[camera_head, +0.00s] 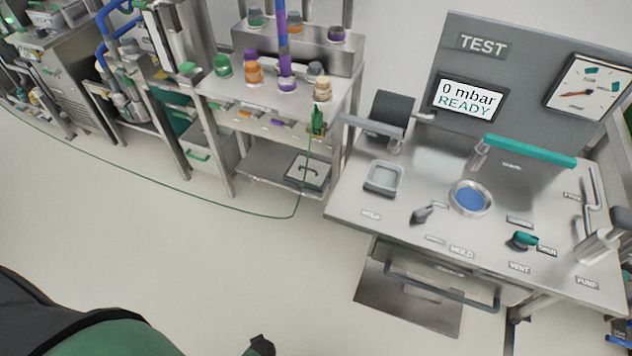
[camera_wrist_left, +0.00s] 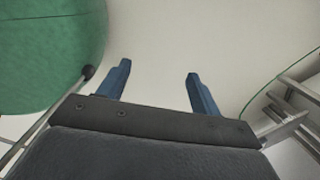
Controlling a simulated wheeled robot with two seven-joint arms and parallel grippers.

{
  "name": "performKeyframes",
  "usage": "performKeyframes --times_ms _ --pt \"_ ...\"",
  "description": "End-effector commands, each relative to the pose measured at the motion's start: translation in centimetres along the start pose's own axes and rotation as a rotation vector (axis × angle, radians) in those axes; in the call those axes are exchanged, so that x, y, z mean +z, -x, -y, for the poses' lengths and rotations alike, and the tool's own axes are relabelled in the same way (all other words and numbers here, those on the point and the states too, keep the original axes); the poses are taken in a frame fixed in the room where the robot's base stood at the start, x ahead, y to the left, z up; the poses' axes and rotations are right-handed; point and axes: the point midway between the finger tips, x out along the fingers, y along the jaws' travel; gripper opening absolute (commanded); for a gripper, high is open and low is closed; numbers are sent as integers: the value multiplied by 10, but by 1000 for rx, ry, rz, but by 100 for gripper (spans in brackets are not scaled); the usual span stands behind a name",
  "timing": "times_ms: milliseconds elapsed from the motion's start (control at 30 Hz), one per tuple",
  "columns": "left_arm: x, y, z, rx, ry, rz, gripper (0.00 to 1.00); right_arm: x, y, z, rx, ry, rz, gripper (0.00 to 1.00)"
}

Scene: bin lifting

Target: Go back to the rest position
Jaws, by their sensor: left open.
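My left gripper (camera_wrist_left: 155,72) shows in the left wrist view, with its two blue fingers apart and nothing between them. Pale floor lies beyond the fingertips. A large green rounded surface fills the upper left of that view, close to the left finger. In the head view, the dark and green shapes at the bottom left look like parts of my own body. A small dark piece at the bottom edge there is too cut off to identify. My right gripper is in neither view.
A steel test bench (camera_head: 345,205) stands at the right, with a READY display (camera_head: 466,100), a dial (camera_head: 590,88) and a teal bar handle (camera_head: 530,150). A shelf unit (camera_head: 262,100) with coloured knobs stands behind. A thin green cable (camera_head: 150,182) crosses the floor. The front-left floor (camera_head: 220,265) is clear.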

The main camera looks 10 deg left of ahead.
Motion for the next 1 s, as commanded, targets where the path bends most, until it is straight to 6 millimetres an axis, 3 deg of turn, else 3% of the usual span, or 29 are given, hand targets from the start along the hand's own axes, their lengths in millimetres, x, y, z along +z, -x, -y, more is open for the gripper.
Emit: performKeyframes --times_ms 367,700,900,1000 --pt "-2 -3 -3 7 40 5 65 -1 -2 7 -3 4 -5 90" --pt "-18 0 -12 72 473 -52 65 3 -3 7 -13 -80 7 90" --pt "-38 -15 -24 152 705 -99 65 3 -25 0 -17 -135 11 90" --pt "-43 -22 -26 171 722 -112 65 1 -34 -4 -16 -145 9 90"
